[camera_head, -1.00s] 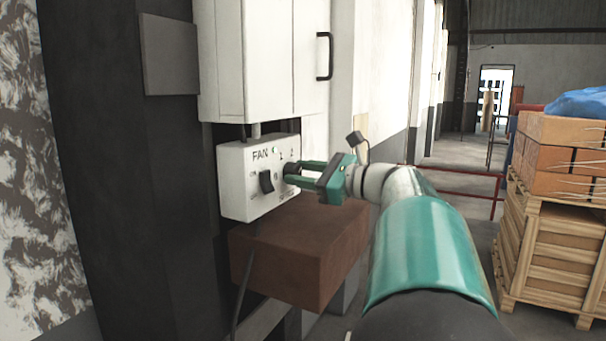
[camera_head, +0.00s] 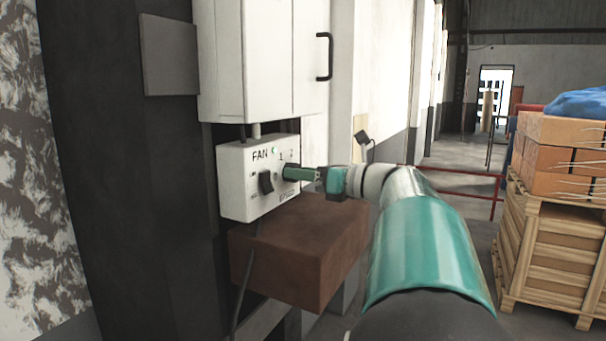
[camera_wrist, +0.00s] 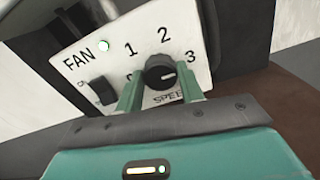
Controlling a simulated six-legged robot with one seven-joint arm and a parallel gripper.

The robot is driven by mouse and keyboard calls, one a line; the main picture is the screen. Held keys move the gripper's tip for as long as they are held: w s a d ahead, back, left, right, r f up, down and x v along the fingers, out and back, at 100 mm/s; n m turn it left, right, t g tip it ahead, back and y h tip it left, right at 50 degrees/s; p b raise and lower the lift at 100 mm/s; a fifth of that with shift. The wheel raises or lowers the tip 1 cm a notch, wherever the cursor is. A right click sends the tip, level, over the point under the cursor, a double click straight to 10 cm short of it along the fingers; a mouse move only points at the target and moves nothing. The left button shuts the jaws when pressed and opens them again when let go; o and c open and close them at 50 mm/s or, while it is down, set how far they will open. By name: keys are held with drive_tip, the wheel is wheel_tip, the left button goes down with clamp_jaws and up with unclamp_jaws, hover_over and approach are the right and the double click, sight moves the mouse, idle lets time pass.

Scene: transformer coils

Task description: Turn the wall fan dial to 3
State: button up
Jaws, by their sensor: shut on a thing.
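The white fan control box (camera_head: 240,202) is on the wall under a white cabinet; its face also shows in the wrist view (camera_wrist: 85,68). It bears the word FAN, a lit green lamp (camera_wrist: 106,44), a black rocker switch (camera_wrist: 103,91) and a round black dial (camera_wrist: 160,72). Printed numbers 0, 1, 2 and 3 surround the dial. A short white mark on the dial lies toward its right side, roughly on the side of the 3. My gripper (camera_head: 289,172) is shut on the dial, one finger on each side. In the head view the gripper hides the dial.
A brown block (camera_head: 295,250) sits just below the box. The white cabinet (camera_head: 260,60) with a black handle is above it. A black cable (camera_head: 243,275) hangs down.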

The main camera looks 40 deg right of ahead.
drive_tip(key=shift+s+f, duration=0.1)
drive_tip(key=o, duration=1)
drive_tip(key=shift+s+d, duration=0.1)
drive_tip(key=v, duration=1.3)
drive_tip(key=shift+s, duration=0.2)
